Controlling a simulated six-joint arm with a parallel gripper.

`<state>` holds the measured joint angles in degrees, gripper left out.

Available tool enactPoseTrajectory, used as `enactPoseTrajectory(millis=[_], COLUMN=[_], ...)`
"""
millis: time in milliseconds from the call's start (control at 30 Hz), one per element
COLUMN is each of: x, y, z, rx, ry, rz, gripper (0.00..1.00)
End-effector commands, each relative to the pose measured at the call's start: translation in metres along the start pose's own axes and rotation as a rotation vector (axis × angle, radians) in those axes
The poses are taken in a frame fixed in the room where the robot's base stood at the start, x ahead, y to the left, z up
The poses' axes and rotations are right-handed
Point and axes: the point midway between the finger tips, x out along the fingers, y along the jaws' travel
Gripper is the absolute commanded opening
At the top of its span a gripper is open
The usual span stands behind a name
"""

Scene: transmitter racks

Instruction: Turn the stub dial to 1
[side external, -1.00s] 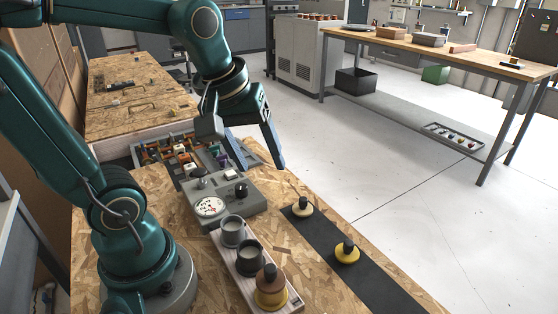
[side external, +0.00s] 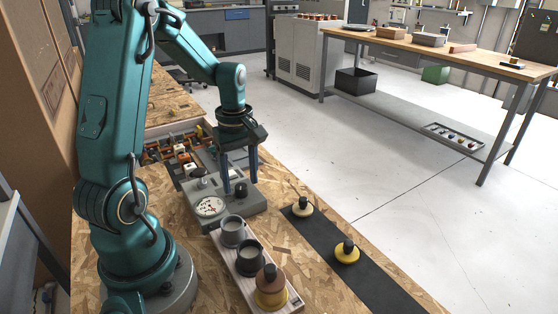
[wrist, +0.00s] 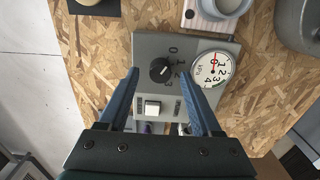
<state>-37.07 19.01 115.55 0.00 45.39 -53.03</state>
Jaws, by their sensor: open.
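The stub dial is a short black knob (wrist: 160,69) on a grey panel (wrist: 143,47), with the numbers 0 to 3 printed in an arc on its right in the wrist view. Its pale mark is small, and I cannot tell exactly which number it points at. In the side external view the knob (side external: 241,190) stands at the panel's right part. My gripper (wrist: 158,72) is open and points down, its blue fingers on either side of the knob, apart from each other. It also shows in the side external view (side external: 240,187); I cannot tell whether the fingers touch the knob.
A round kPa gauge (wrist: 212,69) and a white rocker switch (wrist: 152,107) sit on the same panel. A wooden tray (side external: 292,301) with cups and a yellow-based item stands in front. Two knobbed yellow pieces stand on a black mat (side external: 325,235). A bin of parts (side external: 150,141) lies behind.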

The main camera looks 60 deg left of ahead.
Motion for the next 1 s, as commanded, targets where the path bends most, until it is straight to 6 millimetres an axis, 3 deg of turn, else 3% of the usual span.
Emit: enactPoseTrajectory(millis=[367, 400, 567, 1000], x=[0.0103, 0.0103, 0.0101, 0.0100], y=[-0.0001, -0.0001, -0.0001, 0.0000], z=[0.0003, 0.0003, 0.0004, 0.0006], rx=[0.002, 0.002, 0.002, 0.077], ry=[0.001, 0.001, 0.001, 0.000], rz=[0.001, 0.001, 0.001, 0.000], gripper=[0.66, 0.62, 0.01, 0.00])
